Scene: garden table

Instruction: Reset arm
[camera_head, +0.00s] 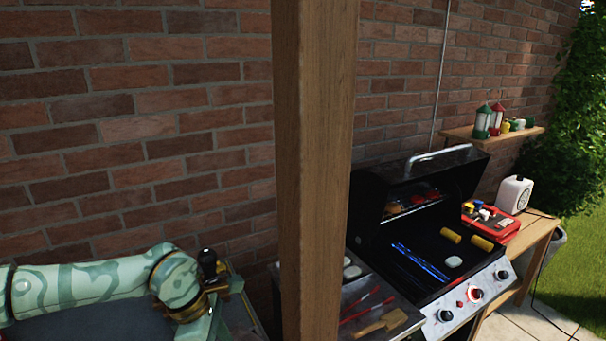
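My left arm (85,287) comes in from the left, pale green with a darker pattern. It bends at a joint (178,279) and runs down out of the bottom edge. Its gripper fingers do not show. My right arm and gripper are not in view. The arm is above or in front of a dark surface (115,322) at the lower left, and I cannot tell whether they touch.
A wooden post (313,170) stands in the middle and hides part of the grill (420,240). The grill's lid is open; yellow corn pieces (451,235) lie on it. A brick wall (130,120) is behind.

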